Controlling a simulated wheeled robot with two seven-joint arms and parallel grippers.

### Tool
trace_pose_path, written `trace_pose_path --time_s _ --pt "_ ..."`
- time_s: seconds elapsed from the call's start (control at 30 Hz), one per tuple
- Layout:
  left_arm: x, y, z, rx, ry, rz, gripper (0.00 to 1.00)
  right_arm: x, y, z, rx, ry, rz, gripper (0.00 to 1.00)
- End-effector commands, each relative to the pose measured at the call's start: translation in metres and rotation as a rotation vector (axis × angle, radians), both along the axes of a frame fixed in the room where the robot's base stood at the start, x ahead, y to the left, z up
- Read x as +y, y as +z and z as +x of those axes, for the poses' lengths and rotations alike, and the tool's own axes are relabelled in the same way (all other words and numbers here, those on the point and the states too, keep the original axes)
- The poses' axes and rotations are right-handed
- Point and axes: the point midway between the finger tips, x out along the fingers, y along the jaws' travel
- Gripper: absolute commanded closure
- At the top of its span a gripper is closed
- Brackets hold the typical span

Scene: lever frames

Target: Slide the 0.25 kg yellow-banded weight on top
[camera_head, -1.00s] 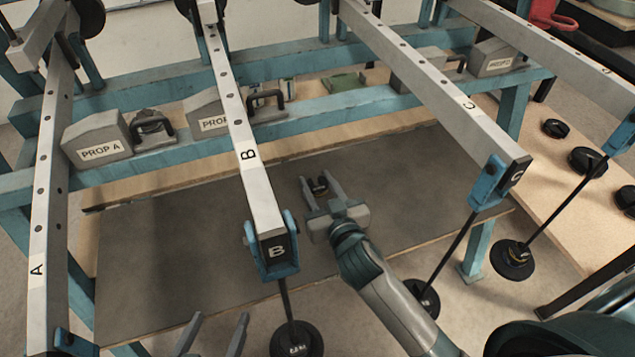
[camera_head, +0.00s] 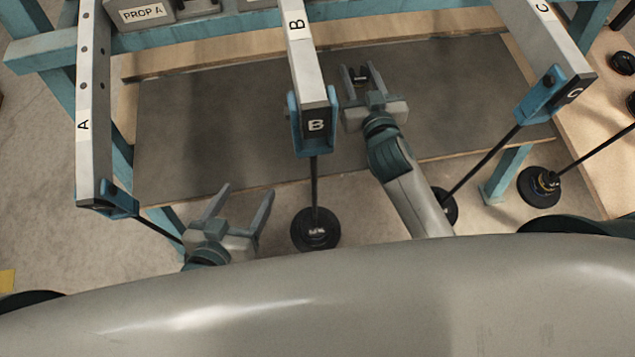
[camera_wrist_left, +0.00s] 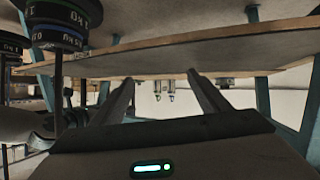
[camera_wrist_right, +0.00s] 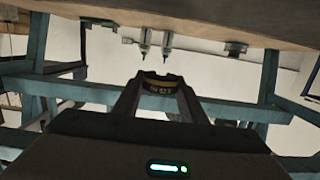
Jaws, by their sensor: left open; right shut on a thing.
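My right gripper (camera_head: 361,72) is shut on a small black weight (camera_head: 360,77), over the grey board and to the right of lever B's end. In the right wrist view the weight (camera_wrist_right: 160,83) shows a yellow band between the fingertips. My left gripper (camera_head: 246,192) is open and empty, in front of the board's near edge and left of lever B's hanger. A black weight stack (camera_head: 316,229) hangs on a rod below lever B (camera_head: 316,108). In the left wrist view a stack with green and blue bands (camera_wrist_left: 60,22) is close at the upper left.
Lever A (camera_head: 94,150) is at the left and lever C (camera_head: 553,45) at the right, each with a hanger rod. Further stacks hang at right, one (camera_head: 540,187) low beside the wooden shelf. The grey board (camera_head: 220,110) is bare between levers A and B.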

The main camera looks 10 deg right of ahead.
Motion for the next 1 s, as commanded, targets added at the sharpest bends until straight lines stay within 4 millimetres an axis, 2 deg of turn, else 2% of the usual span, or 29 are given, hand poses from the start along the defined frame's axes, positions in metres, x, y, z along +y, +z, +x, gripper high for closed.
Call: trace_pose_path --time_s 0.23,0.33,0.47,0.6,0.73,0.87,1.0 --pt "0.000 -0.001 0.000 0.003 0.000 0.001 0.31 0.000 0.002 0.000 -0.003 -0.001 0.000 0.84" --pt "0.002 -0.006 -0.002 0.024 0.000 0.010 0.31 -0.003 0.011 0.001 -0.005 -0.007 0.001 0.84" --pt "0.009 -0.022 -0.008 0.098 0.001 0.039 0.31 -0.011 0.037 -0.001 -0.012 -0.024 0.005 0.84" --pt "0.022 -0.050 -0.022 0.226 0.006 0.086 0.31 -0.021 0.077 -0.007 -0.016 -0.040 0.009 0.84" --pt "0.034 -0.072 -0.037 0.343 0.010 0.126 0.31 -0.028 0.109 -0.018 -0.011 -0.041 0.007 0.84" --pt "0.042 -0.084 -0.049 0.419 0.012 0.152 0.31 -0.031 0.128 -0.027 -0.006 -0.037 0.003 0.84" --pt "0.045 -0.088 -0.052 0.442 0.013 0.159 0.31 -0.031 0.131 -0.030 -0.002 -0.033 0.000 0.84"
